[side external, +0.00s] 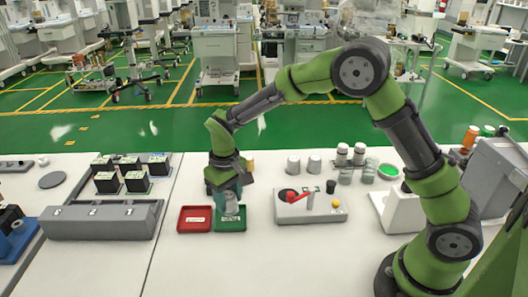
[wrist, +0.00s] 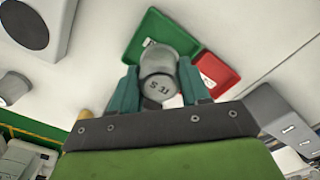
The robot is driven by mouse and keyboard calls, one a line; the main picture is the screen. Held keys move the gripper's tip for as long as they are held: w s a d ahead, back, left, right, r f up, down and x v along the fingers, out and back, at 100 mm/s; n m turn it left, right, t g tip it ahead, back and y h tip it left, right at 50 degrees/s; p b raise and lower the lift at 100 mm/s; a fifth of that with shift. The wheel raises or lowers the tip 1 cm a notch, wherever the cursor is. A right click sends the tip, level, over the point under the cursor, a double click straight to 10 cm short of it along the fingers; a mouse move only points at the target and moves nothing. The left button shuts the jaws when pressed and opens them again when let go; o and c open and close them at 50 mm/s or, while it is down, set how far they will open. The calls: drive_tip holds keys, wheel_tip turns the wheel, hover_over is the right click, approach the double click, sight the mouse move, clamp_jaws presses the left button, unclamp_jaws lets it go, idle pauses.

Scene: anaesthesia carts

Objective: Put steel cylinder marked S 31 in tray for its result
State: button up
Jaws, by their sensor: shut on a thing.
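My gripper (side external: 230,198) is shut on the steel cylinder (wrist: 158,84), with a teal finger on either side. The cylinder's end faces the wrist camera and bears a mark starting with S, seen upside down; the rest is hard to read. In the side view the cylinder (side external: 231,209) is low over the green tray (side external: 231,225); I cannot tell whether it touches the floor of the tray. The wrist view also shows the green tray (wrist: 138,36) and the red tray (wrist: 222,68).
A pale test device (side external: 318,214) with a red lever stands right of the trays. A long grey block (side external: 100,222) stands to the left, with several dark boxes (side external: 136,182) behind it. Several other cylinders (side external: 293,166) stand behind the device. The table in front is clear.

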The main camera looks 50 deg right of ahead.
sight(230, 208)
drive_tip(key=shift+f, duration=1.7)
drive_tip(key=shift+f, duration=0.1)
drive_tip(key=o, duration=1.3)
drive_tip(key=shift+f, duration=0.1)
wheel_tip(230, 208, up, 12)
drive_tip(key=shift+r, duration=0.2)
drive_tip(key=s+d+r+m+t, duration=0.1)
drive_tip(key=s+d+r+t, duration=0.1)
drive_tip(key=s, duration=0.5)
drive_tip(key=s+d+r+m+t+y, duration=0.1)
drive_tip(key=s+d+r+t, duration=0.1)
drive_tip(key=s+r, duration=0.3)
drive_tip(key=s+d+r+m+t+y, duration=0.1)
drive_tip(key=s+d+r+m+t, duration=0.1)
drive_tip(key=s, duration=0.7)
drive_tip(key=shift+s+d+r+t, duration=0.4)
drive_tip(key=shift+d+r+t, duration=0.2)
drive_tip(key=shift+d+r, duration=0.05)
